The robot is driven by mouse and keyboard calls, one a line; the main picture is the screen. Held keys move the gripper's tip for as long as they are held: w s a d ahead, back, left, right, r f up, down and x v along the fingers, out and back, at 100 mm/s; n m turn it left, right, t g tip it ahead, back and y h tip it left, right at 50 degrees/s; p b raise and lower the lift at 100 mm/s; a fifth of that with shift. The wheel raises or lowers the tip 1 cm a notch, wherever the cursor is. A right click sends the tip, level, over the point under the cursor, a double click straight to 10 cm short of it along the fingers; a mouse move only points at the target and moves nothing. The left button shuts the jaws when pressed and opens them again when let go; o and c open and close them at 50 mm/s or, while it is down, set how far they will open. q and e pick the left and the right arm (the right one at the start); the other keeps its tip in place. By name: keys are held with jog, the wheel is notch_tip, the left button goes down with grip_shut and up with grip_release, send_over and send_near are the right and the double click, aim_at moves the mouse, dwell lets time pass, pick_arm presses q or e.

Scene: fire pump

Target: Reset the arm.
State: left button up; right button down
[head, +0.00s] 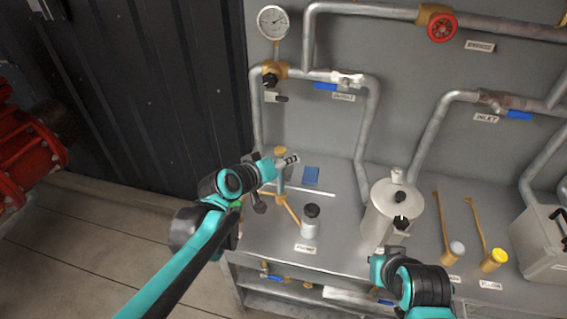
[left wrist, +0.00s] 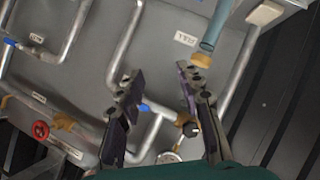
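My left gripper (left wrist: 158,88) is open in the left wrist view, with nothing between its two fingers. In the head view, its teal wrist is beside an upright blue-grey rod with a brass cap (head: 280,152). This rod also shows in the left wrist view (left wrist: 213,32), beyond the right finger; contact cannot be told. My right arm reaches in from the bottom right in the head view. My right gripper (head: 399,229) is in front of the steel canister (head: 380,215), and its finger opening is unclear.
The grey bench (head: 335,262) bears a small black-capped bottle (head: 310,222), a blue pad (head: 311,175), two brass-coloured rods (head: 446,225) (head: 478,230) and a grey box (head: 543,245). Pipes, a gauge (head: 272,22) and a red valve wheel (head: 441,27) line the wall behind. Red machinery (head: 25,150) stands left.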

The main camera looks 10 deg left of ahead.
dwell(0.3)
pick_arm(q)
jog(key=s+a+f+g+y, duration=0.1)
jog(key=s+a+f+y, duration=0.1)
jog(key=s, duration=0.5)
jog(key=s+a+f+m+g+y, duration=0.1)
jog(key=s+a+f+g+y, duration=0.1)
jog(key=s+a+f, duration=0.2)
jog(key=s+a+f+m+g+y, duration=0.1)
jog(key=s+a, duration=0.4)
jog(key=s, duration=0.5)
jog(key=shift+s+a+f+y, duration=0.15)
jog(key=shift+a+f+y, duration=0.25)
jog(key=shift+f, duration=0.5)
